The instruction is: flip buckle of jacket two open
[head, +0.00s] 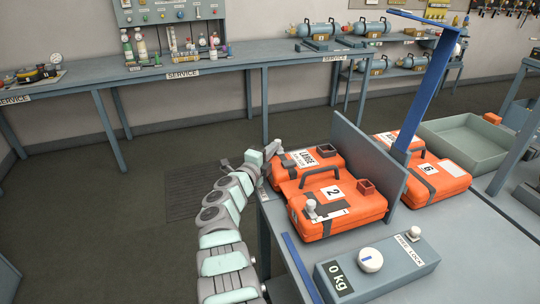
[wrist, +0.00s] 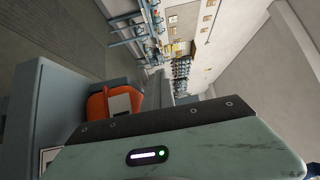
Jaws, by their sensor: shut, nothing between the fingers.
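Jacket two is an orange case (head: 335,222) with a white "2" label and a dark handle, lying on the grey bench in the head view. A pale knob-like fitting (head: 311,207) sits on a dark strap at its left, and a dark red square fitting (head: 366,187) at its right. I cannot tell whether its buckle is open. My gripper (head: 271,150) is shut and empty at the left edge of the orange part labelled "LARGE", behind the "2" label. Whether it touches is unclear. The wrist view shows an orange case (wrist: 97,106) partly hidden by my wrist housing.
A grey upright panel (head: 368,165) separates jacket two from another orange case marked "6" (head: 440,185). A grey scale box (head: 378,270) with a dial stands in front. A blue post (head: 425,95) rises behind.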

